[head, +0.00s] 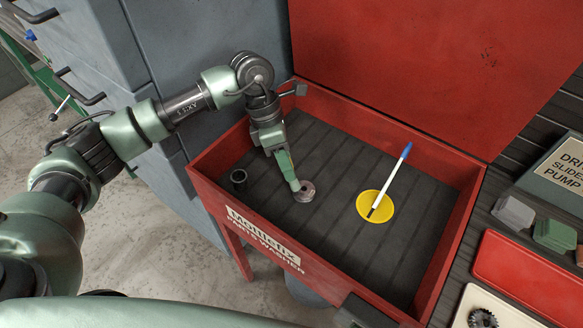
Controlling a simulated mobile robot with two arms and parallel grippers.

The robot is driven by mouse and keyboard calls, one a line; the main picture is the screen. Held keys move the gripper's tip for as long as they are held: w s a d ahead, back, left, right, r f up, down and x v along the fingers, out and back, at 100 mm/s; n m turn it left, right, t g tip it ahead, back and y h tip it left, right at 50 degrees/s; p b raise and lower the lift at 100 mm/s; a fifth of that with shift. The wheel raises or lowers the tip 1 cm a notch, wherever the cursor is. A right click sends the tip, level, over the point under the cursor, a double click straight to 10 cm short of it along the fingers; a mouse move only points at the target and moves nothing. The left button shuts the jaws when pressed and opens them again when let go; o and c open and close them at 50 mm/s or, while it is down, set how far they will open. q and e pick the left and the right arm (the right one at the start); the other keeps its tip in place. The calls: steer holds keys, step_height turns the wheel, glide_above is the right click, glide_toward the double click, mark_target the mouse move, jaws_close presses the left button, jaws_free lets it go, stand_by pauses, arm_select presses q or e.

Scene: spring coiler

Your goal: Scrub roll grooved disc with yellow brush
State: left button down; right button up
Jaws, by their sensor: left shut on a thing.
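My left gripper (295,184) reaches down into the red parts washer (208,188) and is shut on a small grey-brown disc (306,195) with a hole in its middle. The disc is at or just above the dark slatted floor of the washer; I cannot tell whether it touches. Its grooves are too small to make out. To its right lies a round yellow dish-like piece (363,203). A white stick with a blue end (401,164) leans up from it, its dark lower end over the yellow. Which part is the brush's bristles is unclear. My right gripper is not in view.
A short dark cylinder (238,177) stands in the washer's left corner. The red lid (420,60) is raised behind. On the right are a red tray (525,275), a cream tray with a dark gear (482,318), and grey and green blocks. The washer's front floor is clear.

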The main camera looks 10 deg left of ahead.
arm_select(q)
steer(key=shift+s+d, duration=0.3)
steer(key=shift+d, duration=0.45)
steer(key=shift+s+d, duration=0.3)
steer(key=shift+d, duration=0.4)
steer(key=shift+w+a+b, duration=0.35)
steer(key=shift+a+b, duration=0.25)
steer(key=shift+a, duration=0.2)
steer(key=shift+w+a+b, duration=0.3)
steer(key=shift+a+b, duration=0.1)
steer(key=shift+a, duration=0.25)
steer(key=shift+s+d, duration=0.35)
steer(key=shift+d, duration=0.4)
steer(key=shift+s+d, duration=0.3)
steer(key=shift+d, duration=0.4)
steer(key=shift+w+a+b, duration=0.35)
steer(key=shift+a+b, duration=0.1)
steer(key=shift+a, duration=0.3)
steer(key=shift+w+a+b, duration=0.3)
steer(key=shift+a+b, duration=0.1)
steer(key=shift+a, duration=0.35)
steer(key=shift+r, duration=0.15)
steer(key=shift+r+p, duration=1.8)
steer(key=shift+r, duration=1.6)
